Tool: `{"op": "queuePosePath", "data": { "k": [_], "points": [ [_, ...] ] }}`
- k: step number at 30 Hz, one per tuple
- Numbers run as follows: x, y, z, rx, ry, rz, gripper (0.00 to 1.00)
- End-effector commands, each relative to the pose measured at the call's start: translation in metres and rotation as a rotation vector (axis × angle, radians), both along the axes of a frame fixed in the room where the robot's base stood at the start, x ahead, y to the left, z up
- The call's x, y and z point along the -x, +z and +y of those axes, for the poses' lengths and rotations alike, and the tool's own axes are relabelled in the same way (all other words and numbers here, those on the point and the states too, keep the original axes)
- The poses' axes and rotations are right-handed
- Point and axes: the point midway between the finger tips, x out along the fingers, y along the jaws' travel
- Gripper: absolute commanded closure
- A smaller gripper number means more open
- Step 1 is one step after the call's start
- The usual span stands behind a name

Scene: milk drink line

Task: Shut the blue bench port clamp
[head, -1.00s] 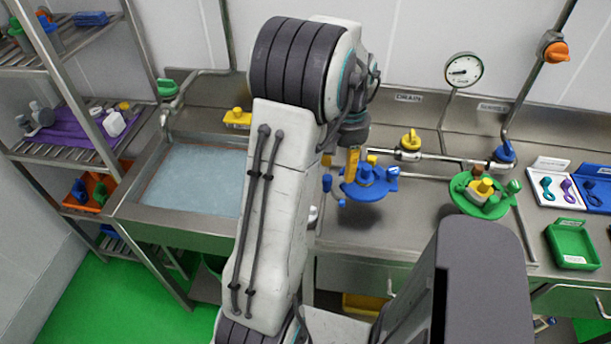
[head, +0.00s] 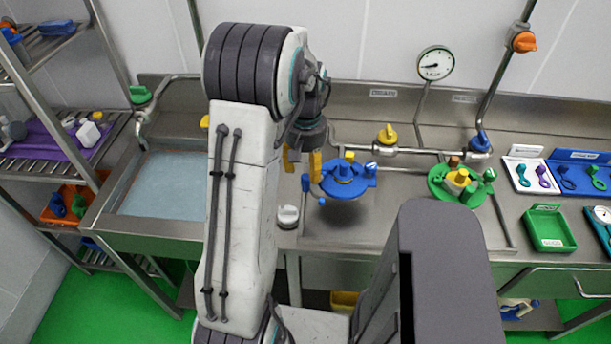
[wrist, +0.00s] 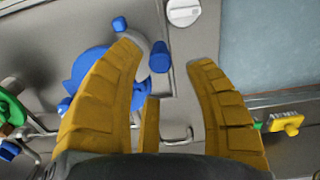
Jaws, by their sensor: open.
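The blue bench port fitting with its clamp (head: 343,180) is a round blue disc with several small knobs, on the steel bench right of my arm. In the wrist view the blue disc (wrist: 88,68) is partly hidden behind the left finger. A blue knob (wrist: 160,56) shows between the fingertips in the picture; I cannot tell whether it is at their depth. A smaller blue knob (wrist: 120,24) lies beyond the left fingertip. My gripper (head: 303,164) has yellow fingers, is open and empty, and is just left of the disc. It also shows in the wrist view (wrist: 165,60).
A green fitting (head: 450,188) stands right of the blue one. A white knob (head: 288,212) is on the bench near the sink (head: 165,185). A pipe with a yellow valve (head: 387,135) and a blue valve (head: 480,142) runs behind. A green tray (head: 549,230) lies at right.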

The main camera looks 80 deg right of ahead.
Motion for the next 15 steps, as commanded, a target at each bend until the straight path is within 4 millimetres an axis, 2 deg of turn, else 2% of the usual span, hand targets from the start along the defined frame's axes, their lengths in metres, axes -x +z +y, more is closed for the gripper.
{"op": "queuePosePath", "data": {
  "k": [6,15],
  "points": [
    [0.000,-0.024,0.000,-0.002,-0.001,0.000,0.52],
    [0.000,-0.038,0.000,0.001,-0.001,0.000,0.52]
  ]
}}
